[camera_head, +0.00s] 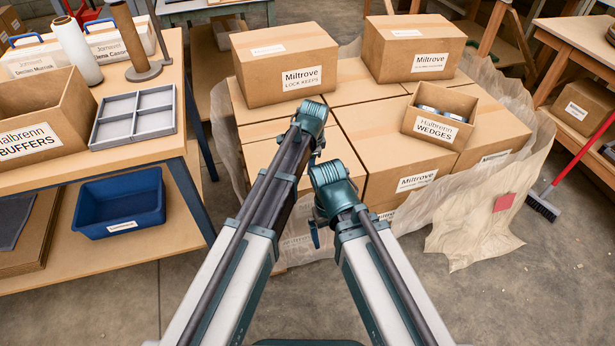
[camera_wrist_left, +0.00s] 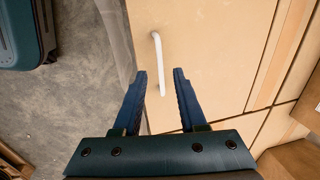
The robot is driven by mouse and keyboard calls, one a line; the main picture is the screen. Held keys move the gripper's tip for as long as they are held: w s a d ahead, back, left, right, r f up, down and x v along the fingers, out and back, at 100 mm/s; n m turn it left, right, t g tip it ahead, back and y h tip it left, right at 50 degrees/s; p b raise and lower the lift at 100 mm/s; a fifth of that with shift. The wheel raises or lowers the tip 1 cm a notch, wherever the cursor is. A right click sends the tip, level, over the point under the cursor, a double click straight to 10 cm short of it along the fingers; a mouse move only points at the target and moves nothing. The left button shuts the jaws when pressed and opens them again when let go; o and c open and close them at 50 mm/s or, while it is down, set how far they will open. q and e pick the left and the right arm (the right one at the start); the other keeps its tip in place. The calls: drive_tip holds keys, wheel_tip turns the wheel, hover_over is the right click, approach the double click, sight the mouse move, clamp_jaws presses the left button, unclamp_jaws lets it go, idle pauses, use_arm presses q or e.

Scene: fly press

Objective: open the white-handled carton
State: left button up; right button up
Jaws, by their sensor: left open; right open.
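In the left wrist view a carton (camera_wrist_left: 222,42) with a slim white handle (camera_wrist_left: 158,62) fills the middle. The handle stands out from the carton's tan face, which shows no gap. My left gripper (camera_wrist_left: 160,74) is open and empty, its two dark blue fingers on either side of the handle's near end. I cannot tell whether they touch it. In the head view my left gripper is mostly hidden by its arm, at the front of the carton stack, and the handle is hidden. My right gripper (camera_head: 316,236) hangs lower, in front of the stack, mostly hidden by its wrist.
Miltrove cartons (camera_head: 283,65) and an open Halbrenn wedges box (camera_head: 440,114) stand on the stack. Loose wrapping (camera_head: 478,229) spreads at its right. A bench with a grey divided tray (camera_head: 134,117) and blue bin (camera_head: 120,203) is left. Bare floor lies in front.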

sight(308, 181)
use_arm(q)
drive_tip(key=f, duration=0.1)
drive_tip(key=f+b, duration=0.2)
drive_tip(key=shift+w+a+f, duration=0.1)
drive_tip(key=shift+w+f, duration=0.1)
drive_tip(key=shift+w, duration=0.1)
clamp_jaws()
drive_tip(key=shift+r, duration=0.1)
idle(1.1)
